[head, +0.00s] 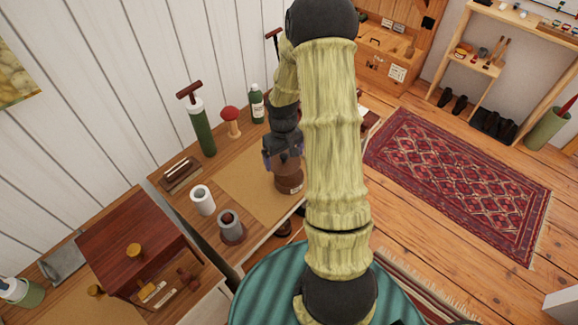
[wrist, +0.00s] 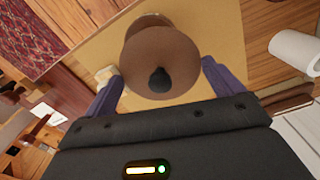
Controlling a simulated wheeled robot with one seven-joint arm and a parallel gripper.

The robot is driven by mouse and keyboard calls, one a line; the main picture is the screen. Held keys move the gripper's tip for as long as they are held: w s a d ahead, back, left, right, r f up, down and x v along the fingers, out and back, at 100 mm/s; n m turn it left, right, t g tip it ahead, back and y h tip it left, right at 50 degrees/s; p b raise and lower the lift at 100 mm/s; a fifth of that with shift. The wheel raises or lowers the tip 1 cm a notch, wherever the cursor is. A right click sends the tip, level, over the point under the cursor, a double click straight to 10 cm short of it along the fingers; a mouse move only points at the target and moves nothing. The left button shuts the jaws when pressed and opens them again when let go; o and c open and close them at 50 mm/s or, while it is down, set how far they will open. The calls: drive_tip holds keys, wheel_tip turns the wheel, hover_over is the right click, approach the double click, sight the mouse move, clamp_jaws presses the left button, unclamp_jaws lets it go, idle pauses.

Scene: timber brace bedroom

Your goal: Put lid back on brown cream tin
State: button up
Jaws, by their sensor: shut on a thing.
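My gripper (head: 284,160) is shut on a brown round lid (wrist: 143,52) with a black knob; in the wrist view the lid sits between the two purple fingers of my gripper (wrist: 160,72). The brown cream tin (head: 290,185), with a small pale label, stands upright on the table below my gripper in the head view. In the wrist view a brown rim (wrist: 148,20), likely the tin, shows past the lid's upper edge. The lid hides most of it. I cannot tell whether lid and tin touch.
The tin stands on a tan mat (head: 235,180). A white roll (head: 202,200), a grey-brown cup (head: 231,228), a green pump (head: 203,130), a red mushroom-shaped item (head: 231,120) and a green bottle (head: 257,104) stand around it. A dark red drawer box (head: 130,230) is at the left.

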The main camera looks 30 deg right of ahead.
sight(289, 168)
drive_tip(key=shift+s+d, duration=0.3)
drive_tip(key=shift+d, duration=0.35)
drive_tip(key=shift+f+b, duration=0.2)
drive_tip(key=shift+b, duration=0.1)
drive_tip(key=shift+f+b, duration=2.35)
drive_tip(key=shift+f, duration=0.75)
drive_tip(key=shift+f+p, duration=0.1)
drive_tip(key=shift+p, duration=0.25)
idle(0.4)
drive_tip(key=o, duration=0.6)
drive_tip(key=shift+o, duration=0.2)
